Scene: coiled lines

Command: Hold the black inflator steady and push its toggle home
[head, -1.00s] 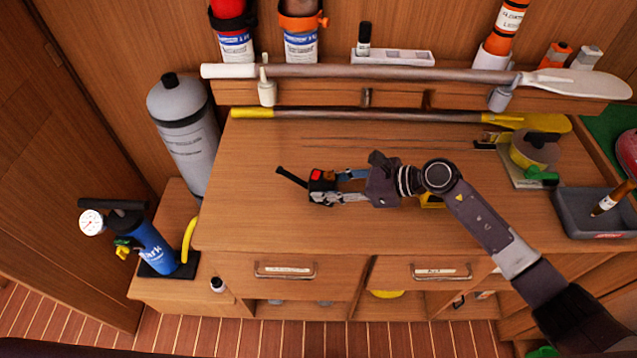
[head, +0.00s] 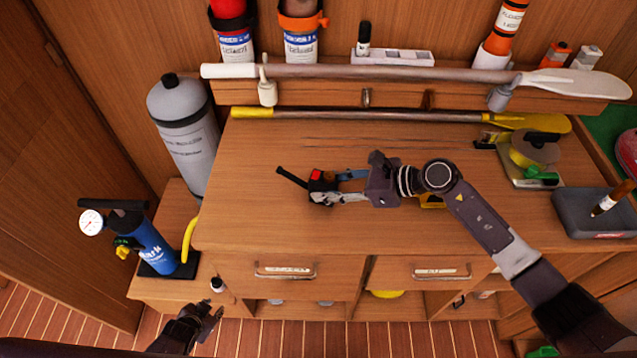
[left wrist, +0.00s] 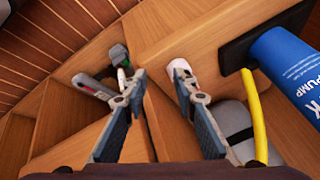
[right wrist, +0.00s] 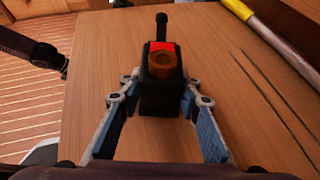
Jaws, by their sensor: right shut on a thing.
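The black inflator (head: 322,186) is on the bench top, left of the middle. It has a red part on top, an orange-brown round part, and a black stem (head: 291,177) pointing up and left. In the right wrist view the inflator (right wrist: 157,95) sits between the fingers, its stem pointing away. My right gripper (head: 327,190) is shut on the inflator's body. My left gripper (head: 216,313) is low in front of the bench, well apart from the inflator. In the left wrist view its fingers (left wrist: 158,75) are spread with nothing between them.
A blue pump (head: 152,247) with a gauge and yellow hose stands on the low ledge at left, near my left gripper. A grey cylinder (head: 186,135) stands behind it. A yellow-ended paddle (head: 370,115) lies along the bench's back. The bench left of the inflator is clear.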

